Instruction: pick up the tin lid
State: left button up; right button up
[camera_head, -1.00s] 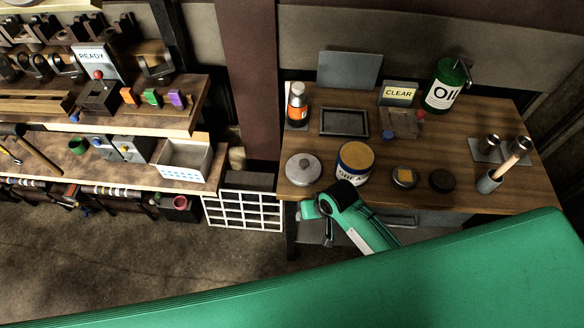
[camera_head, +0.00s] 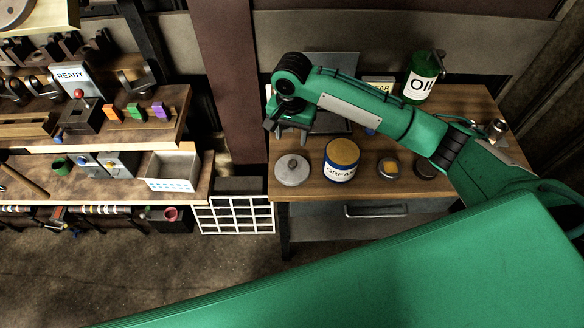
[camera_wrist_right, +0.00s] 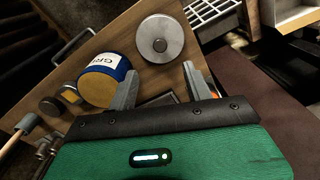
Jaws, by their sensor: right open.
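The tin lid (camera_head: 292,170) is a grey metal disc with a round knob. It lies flat near the front left corner of the wooden table, left of the blue and yellow grease tin (camera_head: 342,160). My right gripper (camera_head: 284,128) hangs above the table's left side, just behind the lid in the head view. In the right wrist view its two fingers (camera_wrist_right: 160,82) are apart and empty. The lid (camera_wrist_right: 160,38) lies beyond the fingertips there, clear of them. The grease tin (camera_wrist_right: 104,80) is close beside the left finger. My left gripper is not in view.
A small tin (camera_head: 388,168) and a dark round piece (camera_head: 425,166) stand right of the grease tin. The green oil can (camera_head: 421,78) is at the back right. My right arm hides much of the table's middle. A white rack (camera_head: 234,215) stands left of the table.

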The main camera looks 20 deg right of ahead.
jog(key=p, duration=0.2)
send_over(292, 163)
notch_tip(292, 163, down, 8)
jog(key=shift+s+f, duration=0.1)
jog(key=shift+s, duration=0.05)
jog(key=shift+f+p, duration=0.5)
jog(key=shift+p, duration=0.1)
notch_tip(292, 163, down, 3)
jog(key=shift+d+f+p, duration=0.1)
jog(key=shift+f+p, duration=0.1)
jog(key=shift+p, duration=0.5)
jog(key=shift+f, duration=0.45)
jog(key=c, duration=1)
